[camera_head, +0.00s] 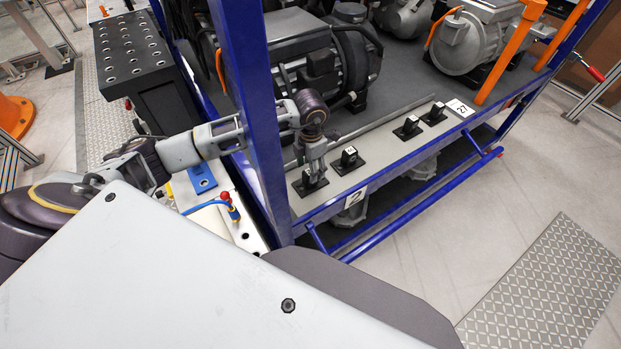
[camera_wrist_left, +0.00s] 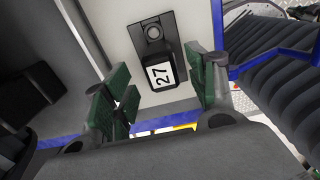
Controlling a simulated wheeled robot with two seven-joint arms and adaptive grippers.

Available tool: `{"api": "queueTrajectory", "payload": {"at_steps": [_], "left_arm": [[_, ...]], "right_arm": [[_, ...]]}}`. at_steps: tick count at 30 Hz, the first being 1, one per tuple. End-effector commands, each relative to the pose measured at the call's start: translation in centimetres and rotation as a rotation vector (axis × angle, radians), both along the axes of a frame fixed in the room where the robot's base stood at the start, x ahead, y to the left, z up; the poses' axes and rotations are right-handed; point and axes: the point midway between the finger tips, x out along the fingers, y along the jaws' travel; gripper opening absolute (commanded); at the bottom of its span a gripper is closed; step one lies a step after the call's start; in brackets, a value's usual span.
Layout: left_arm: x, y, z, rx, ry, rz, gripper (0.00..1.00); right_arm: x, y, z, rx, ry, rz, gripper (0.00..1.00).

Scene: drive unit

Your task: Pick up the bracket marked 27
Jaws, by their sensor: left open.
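The bracket marked 27 (camera_wrist_left: 161,75) is a small black block on a black base plate, with a white label, on a light grey strip. In the left wrist view it lies between the green-padded fingers of my open left gripper (camera_wrist_left: 159,88), with gaps visible on both sides. In the head view my left gripper (camera_head: 315,166) points down over the nearest black bracket (camera_head: 310,185) and partly hides it; its label cannot be read there. My right gripper is out of view.
More black brackets (camera_head: 348,160) stand along the grey shelf strip (camera_head: 380,150). A blue frame post (camera_head: 250,90) rises close to my left arm. Motors (camera_head: 318,68) stand behind a grey rod. A blue rail (camera_head: 420,205) runs along the front.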

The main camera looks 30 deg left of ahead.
Motion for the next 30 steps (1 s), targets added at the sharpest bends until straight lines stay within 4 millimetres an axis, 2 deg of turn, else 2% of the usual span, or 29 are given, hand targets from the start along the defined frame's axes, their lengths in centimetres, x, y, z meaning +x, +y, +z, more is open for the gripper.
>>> {"api": "queueTrajectory", "payload": {"at_steps": [9, 24, 30], "left_arm": [[-0.2, 0.0, -2.8, 0.000, 0.002, 0.000, 0.57], [-0.2, 0.0, -3.0, 0.001, 0.001, 0.000, 0.57], [-0.2, 0.0, -3.0, 0.001, 0.001, 0.000, 0.33]], "right_arm": [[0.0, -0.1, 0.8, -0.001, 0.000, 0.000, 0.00], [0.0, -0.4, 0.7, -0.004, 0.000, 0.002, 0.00], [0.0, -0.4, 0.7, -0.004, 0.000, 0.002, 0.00]]}}
